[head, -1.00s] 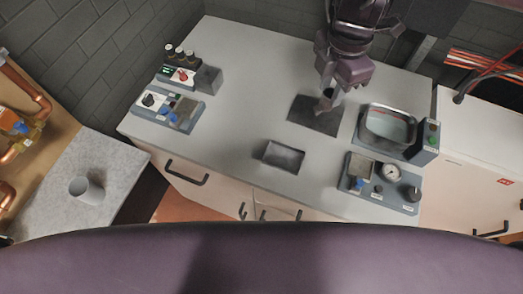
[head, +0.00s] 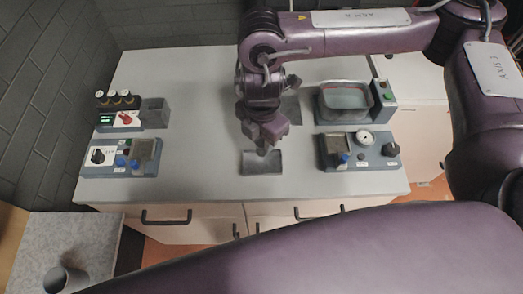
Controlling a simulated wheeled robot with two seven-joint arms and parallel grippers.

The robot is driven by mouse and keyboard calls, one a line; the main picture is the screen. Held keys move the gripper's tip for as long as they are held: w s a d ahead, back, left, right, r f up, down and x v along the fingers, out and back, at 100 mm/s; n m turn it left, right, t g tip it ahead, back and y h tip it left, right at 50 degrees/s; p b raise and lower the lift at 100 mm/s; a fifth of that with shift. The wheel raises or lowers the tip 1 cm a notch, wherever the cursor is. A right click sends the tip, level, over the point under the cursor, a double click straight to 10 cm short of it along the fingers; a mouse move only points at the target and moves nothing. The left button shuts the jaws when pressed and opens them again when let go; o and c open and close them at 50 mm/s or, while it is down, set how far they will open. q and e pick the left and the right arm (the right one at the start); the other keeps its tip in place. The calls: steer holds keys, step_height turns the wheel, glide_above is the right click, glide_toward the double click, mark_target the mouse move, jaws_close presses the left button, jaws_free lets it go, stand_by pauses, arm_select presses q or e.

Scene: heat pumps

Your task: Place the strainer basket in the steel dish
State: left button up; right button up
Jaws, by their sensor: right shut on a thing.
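The steel dish (head: 249,168), a shallow grey rectangular tray, lies near the front middle of the worktop. My right gripper (head: 262,149) points down over the dish's back part. It is shut on a small grey thing, apparently the strainer basket, mostly hidden by the fingers and hard to make out. I cannot tell whether the basket touches the dish floor or is held just above it. My left gripper is not in view.
A dark mat (head: 291,108) lies behind, partly covered by my right arm. A water basin (head: 345,99) and a gauge panel (head: 367,151) stand at right. Control boxes (head: 118,157) stand at left. A grey cup (head: 66,279) is on a separate counter. Worktop left of the dish is clear.

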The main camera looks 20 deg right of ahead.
mark_target(262, 153)
step_height(262, 153, down, 2)
steer(key=shift+f, duration=0.2)
step_height(262, 153, down, 4)
steer(key=shift+r+b, duration=0.1)
steer(key=shift+b, duration=0.3)
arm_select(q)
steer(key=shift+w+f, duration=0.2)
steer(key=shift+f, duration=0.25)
arm_select(e)
steer(key=shift+f, duration=0.3)
steer(key=o, duration=1)
steer(key=shift+c, duration=0.2)
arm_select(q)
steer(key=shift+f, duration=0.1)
